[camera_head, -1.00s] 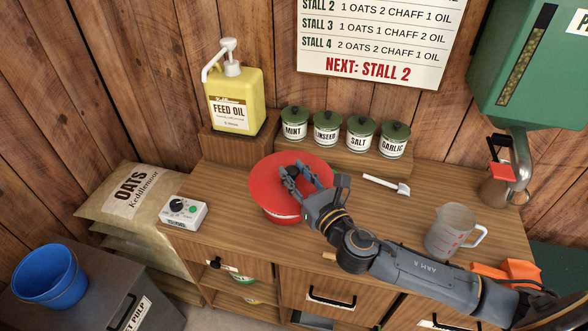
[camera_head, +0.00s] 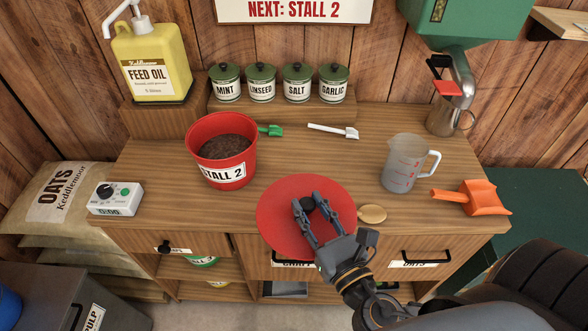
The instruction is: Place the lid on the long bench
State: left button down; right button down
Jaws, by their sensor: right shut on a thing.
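The lid (camera_head: 283,227) is a flat red disc with a dark knob. My right gripper (camera_head: 307,206) is shut on the knob, with a finger on each side of it. The lid overlaps the front edge of the long bench (camera_head: 290,160) in the picture and hides part of the drawers; its exact height is hard to tell. The red STALL 2 bucket (camera_head: 244,158) stands uncovered on the bench to the left, with dark brown feed inside. My left gripper is out of view.
A clear measuring jug (camera_head: 403,165) and an orange scoop (camera_head: 472,199) stand to the right. A small brass-coloured oval (camera_head: 373,214) is beside the lid. Bench between bucket and jug is clear.

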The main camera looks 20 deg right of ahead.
aim_at(311, 171)
jog(key=i+j+z, duration=0.1)
jog(key=z, duration=0.3)
jog(key=i+j+z, duration=0.1)
jog(key=z, duration=0.35)
jog(key=j+z, duration=0.4)
jog(key=i+j+z, duration=0.1)
jog(key=z, duration=0.35)
jog(key=j+z, duration=0.3)
jog(key=j, duration=1.35)
jog(key=k, duration=0.05)
